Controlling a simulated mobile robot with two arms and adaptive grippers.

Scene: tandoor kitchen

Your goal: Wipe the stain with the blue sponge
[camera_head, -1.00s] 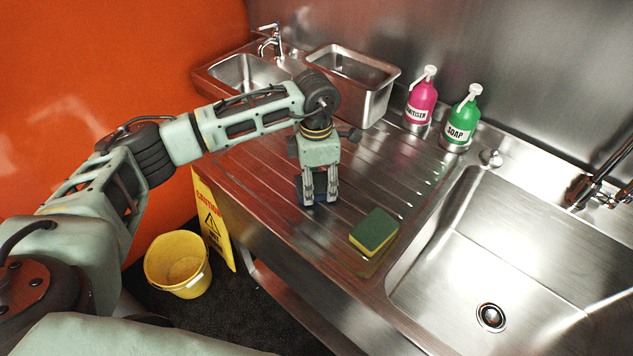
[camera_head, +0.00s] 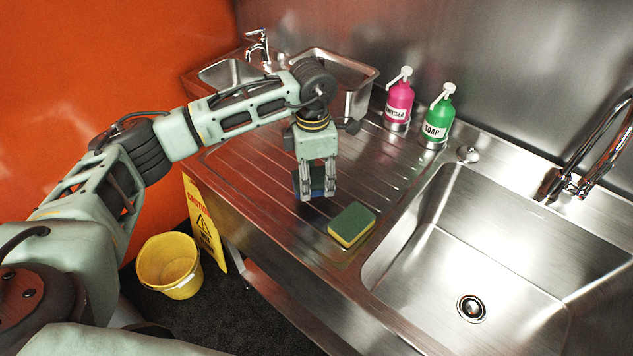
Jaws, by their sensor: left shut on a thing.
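My left gripper (camera_head: 317,194) points down over the ribbed steel drainboard (camera_head: 262,192). It is shut on the blue sponge (camera_head: 317,180), which shows as a blue patch between and beside the fingers. The fingers hide most of the sponge. I cannot tell whether its underside touches the steel or is just above it. No stain can be made out clearly on the drainboard; the gripper and sponge may cover part of the area. My right gripper is not in view.
A green and yellow sponge (camera_head: 352,224) lies just right of the gripper. The large sink (camera_head: 470,260) opens further right. A pink sanitiser bottle (camera_head: 398,100) and green soap bottle (camera_head: 438,118) stand behind. A yellow bucket (camera_head: 170,265) and caution sign (camera_head: 203,225) stand below left.

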